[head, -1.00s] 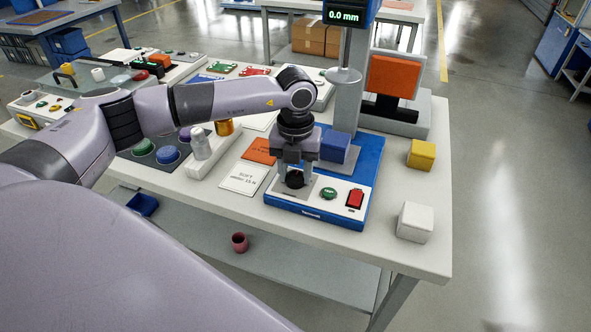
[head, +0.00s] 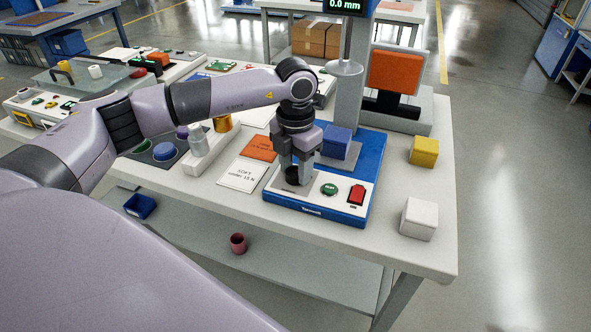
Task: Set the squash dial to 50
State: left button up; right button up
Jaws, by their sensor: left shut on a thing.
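The squash dial (head: 292,176) is a dark round knob on the front left of the white panel of a blue press (head: 310,211). My left gripper (head: 293,174) points down over it and is shut on it, with the fingers on either side. The fingers hide most of the knob and any scale marks around it, so its setting cannot be read. The press display (head: 345,5) reads 0.0 mm. My right gripper is not in view.
A green button (head: 328,189) and a red switch (head: 356,194) sit right of the dial. A blue block (head: 336,141) stands on the press behind it. White (head: 419,219) and yellow (head: 424,151) cubes stand to the right. Cards (head: 242,175) lie to the left.

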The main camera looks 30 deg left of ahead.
pick_arm(q)
jog(key=m+b, duration=0.1)
jog(key=m, duration=0.4)
jog(key=shift+b, duration=0.3)
dwell(0.4)
jog(key=o, duration=1.1)
jog(key=shift+c, duration=0.2)
